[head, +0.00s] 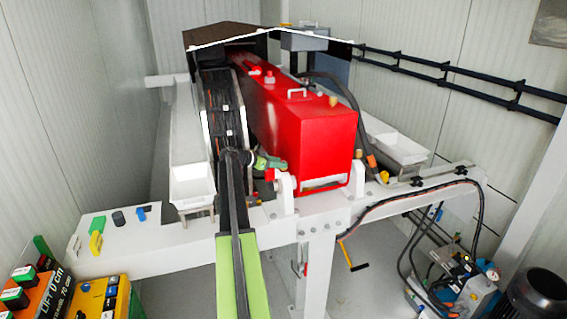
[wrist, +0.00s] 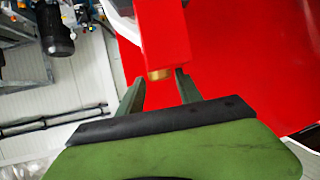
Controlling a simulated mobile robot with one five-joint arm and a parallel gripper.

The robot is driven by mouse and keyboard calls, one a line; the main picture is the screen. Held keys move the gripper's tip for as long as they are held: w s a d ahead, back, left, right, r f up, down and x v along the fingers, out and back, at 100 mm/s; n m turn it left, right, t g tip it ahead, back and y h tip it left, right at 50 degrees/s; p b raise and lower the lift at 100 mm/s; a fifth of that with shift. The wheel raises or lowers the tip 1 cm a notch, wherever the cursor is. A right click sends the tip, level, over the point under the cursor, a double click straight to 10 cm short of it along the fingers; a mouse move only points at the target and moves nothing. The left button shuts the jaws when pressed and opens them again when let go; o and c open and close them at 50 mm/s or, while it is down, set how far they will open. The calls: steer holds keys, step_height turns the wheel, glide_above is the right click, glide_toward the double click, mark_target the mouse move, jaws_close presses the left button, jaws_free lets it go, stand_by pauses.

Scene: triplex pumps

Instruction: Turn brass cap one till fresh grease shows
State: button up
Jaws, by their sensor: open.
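A brass cap (wrist: 159,74) shows at the lower end of a red block (wrist: 162,38) in the wrist view. No number can be read on it. My gripper (wrist: 160,88) is open, with one green finger on each side of the line to the cap. The cap sits just beyond and between the fingertips; I cannot tell whether they touch it. In the head view my gripper (head: 270,162) is small, beside the front left of the red pump housing (head: 312,130). The cap cannot be made out there. No grease is visible.
A white trough (head: 192,187) stands left of my arm. A white beam (head: 150,246) crosses in front, with small coloured blocks at its left end. A black hose (head: 345,95) arches over the housing. A yellow-handled crank (head: 347,256) hangs below the beam.

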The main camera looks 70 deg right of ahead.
steer(key=p+v, duration=0.4)
steer(key=v, duration=1)
steer(key=shift+p, duration=0.35)
steer(key=shift+w+a, duration=0.1)
